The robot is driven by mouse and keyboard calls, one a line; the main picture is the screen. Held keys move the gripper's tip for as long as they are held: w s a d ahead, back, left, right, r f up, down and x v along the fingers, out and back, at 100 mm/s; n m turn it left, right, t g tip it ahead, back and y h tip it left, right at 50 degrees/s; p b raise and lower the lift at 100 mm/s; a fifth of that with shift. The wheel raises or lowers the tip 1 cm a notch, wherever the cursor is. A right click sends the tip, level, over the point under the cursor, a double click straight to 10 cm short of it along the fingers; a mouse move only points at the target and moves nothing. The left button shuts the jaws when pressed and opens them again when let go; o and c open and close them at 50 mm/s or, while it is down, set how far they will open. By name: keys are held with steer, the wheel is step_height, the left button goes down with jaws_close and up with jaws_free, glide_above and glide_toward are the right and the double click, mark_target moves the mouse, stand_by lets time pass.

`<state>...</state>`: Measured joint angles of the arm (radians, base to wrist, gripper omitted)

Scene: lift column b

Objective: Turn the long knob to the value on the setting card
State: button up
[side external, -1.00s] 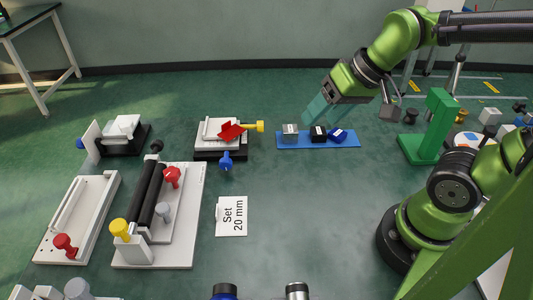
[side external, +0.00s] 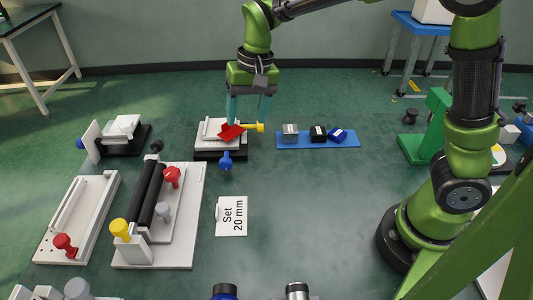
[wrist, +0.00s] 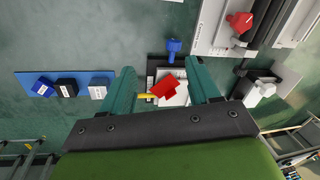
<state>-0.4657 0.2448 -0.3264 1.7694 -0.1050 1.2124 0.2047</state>
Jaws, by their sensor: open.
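A setting card (side external: 232,215) reading "Set 20 mm" lies flat on the floor at the middle. Behind it is a small white-and-black stage (side external: 213,134) with a red part (side external: 231,131) on top. A yellow knob (side external: 258,127) sticks out to its right and a blue knob (side external: 226,160) to its front. I cannot tell for sure which is the long knob. My gripper (side external: 249,112) is open, pointing down over the stage's right part near the yellow knob. In the wrist view the red part (wrist: 167,87) shows between the fingers; the yellow knob (wrist: 147,96) is partly hidden.
A blue mat (side external: 348,144) with several blocks lies right of the stage. A roller device (side external: 187,230) with red, yellow and grey knobs stands front left, beside a white tray (side external: 102,195). A green stand (side external: 430,125) is at right. The floor right of the card is clear.

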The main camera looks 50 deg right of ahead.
steer(key=m+h, duration=0.1)
steer(key=m, duration=0.1)
glide_above(226, 158)
steer(key=s, duration=0.2)
steer(key=w+m, duration=0.1)
steer(key=shift+g, duration=0.4)
steer(key=f, duration=1)
steer(key=w+f, duration=0.1)
steer(key=f, duration=0.4)
steer(key=shift+f, duration=0.4)
steer(key=shift+c, duration=0.4)
steer(key=c, duration=0.9)
steer(key=shift+c, duration=0.3)
